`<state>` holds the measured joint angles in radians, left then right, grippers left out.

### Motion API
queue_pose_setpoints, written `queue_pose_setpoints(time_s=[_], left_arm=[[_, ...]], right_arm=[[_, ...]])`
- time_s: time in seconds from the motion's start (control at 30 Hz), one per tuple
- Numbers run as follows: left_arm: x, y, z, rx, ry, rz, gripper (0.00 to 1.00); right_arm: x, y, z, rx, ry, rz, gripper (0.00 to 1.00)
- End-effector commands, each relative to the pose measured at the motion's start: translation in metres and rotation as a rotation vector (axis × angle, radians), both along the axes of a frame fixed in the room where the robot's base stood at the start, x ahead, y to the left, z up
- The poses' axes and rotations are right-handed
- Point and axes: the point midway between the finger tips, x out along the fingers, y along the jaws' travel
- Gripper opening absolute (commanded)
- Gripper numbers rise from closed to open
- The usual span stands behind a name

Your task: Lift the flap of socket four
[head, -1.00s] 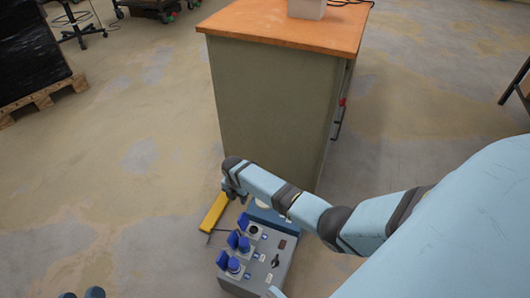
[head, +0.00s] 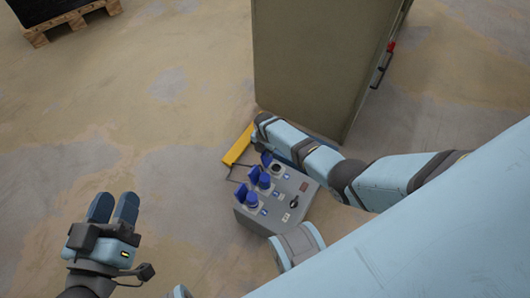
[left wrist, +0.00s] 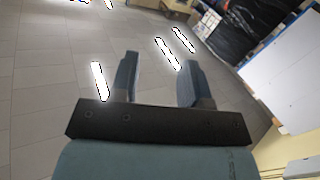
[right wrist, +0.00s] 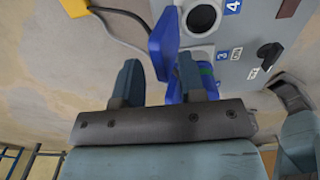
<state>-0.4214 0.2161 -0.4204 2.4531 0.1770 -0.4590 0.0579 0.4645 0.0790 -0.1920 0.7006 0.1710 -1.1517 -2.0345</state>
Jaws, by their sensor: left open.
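The grey socket box (head: 275,222) stands on the floor. Socket four (right wrist: 202,18), by the label 4 in the right wrist view, shows its round hole. Its blue flap (right wrist: 163,45) stands raised to its left; in the head view that flap (head: 266,160) shows at the box's far end. My right gripper (right wrist: 158,75) is open, its tips near the flap's lower end and blue socket three (right wrist: 206,75); contact cannot be told. I cannot make it out in the head view. My left gripper (head: 112,208) is open and empty, left of the box; it also shows in the left wrist view (left wrist: 158,75).
A yellow object (head: 239,146) with a dark cable lies beside the box's far left. A grey-green cabinet (head: 315,65) stands just behind the box. The box carries a black knob (right wrist: 268,55). The floor left of the box is clear.

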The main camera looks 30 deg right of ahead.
Motion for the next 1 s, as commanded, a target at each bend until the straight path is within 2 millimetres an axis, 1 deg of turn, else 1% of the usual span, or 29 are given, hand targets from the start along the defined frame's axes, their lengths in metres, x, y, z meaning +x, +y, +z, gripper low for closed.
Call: queue_pose_setpoints(time_s=[0.27,0.3,0.37,0.4,0.43,0.47,0.67,0.73,0.83,0.9,1.0], left_arm=[[0.000,0.000,-0.002,0.004,0.007,-0.003,0.43],[0.000,0.000,-0.002,0.004,0.007,-0.003,0.43],[0.000,0.000,-0.002,0.004,0.007,-0.003,0.43],[0.000,0.000,-0.002,0.004,0.007,-0.003,0.43],[0.000,0.000,-0.002,0.004,0.007,-0.003,0.43],[0.000,0.000,-0.002,0.004,0.007,-0.003,0.43],[0.000,0.000,-0.001,0.005,0.008,-0.002,0.43],[0.000,0.000,0.008,-0.002,-0.005,0.003,0.43],[0.000,0.002,0.030,-0.034,-0.061,0.024,0.43],[0.000,0.003,0.041,-0.053,-0.094,0.035,0.43],[-0.001,0.004,0.045,-0.064,-0.119,0.044,0.43]], right_arm=[[0.000,0.000,-0.002,0.000,0.000,0.000,0.37],[0.000,0.000,-0.002,0.000,0.000,0.000,0.35],[0.000,0.000,-0.002,0.000,0.000,0.000,0.21],[0.000,0.000,-0.002,-0.001,0.001,0.000,0.12],[0.000,0.000,-0.002,-0.001,0.001,0.000,0.05],[0.000,0.000,-0.002,-0.001,0.001,0.000,0.00],[-0.001,-0.001,-0.001,0.002,-0.003,0.000,0.00],[-0.003,-0.003,0.001,0.012,-0.021,0.000,0.00],[-0.011,-0.008,0.005,0.049,-0.083,-0.001,0.00],[-0.017,-0.011,0.005,0.083,-0.143,0.001,0.00],[-0.023,-0.015,0.001,0.130,-0.225,0.000,0.00]])
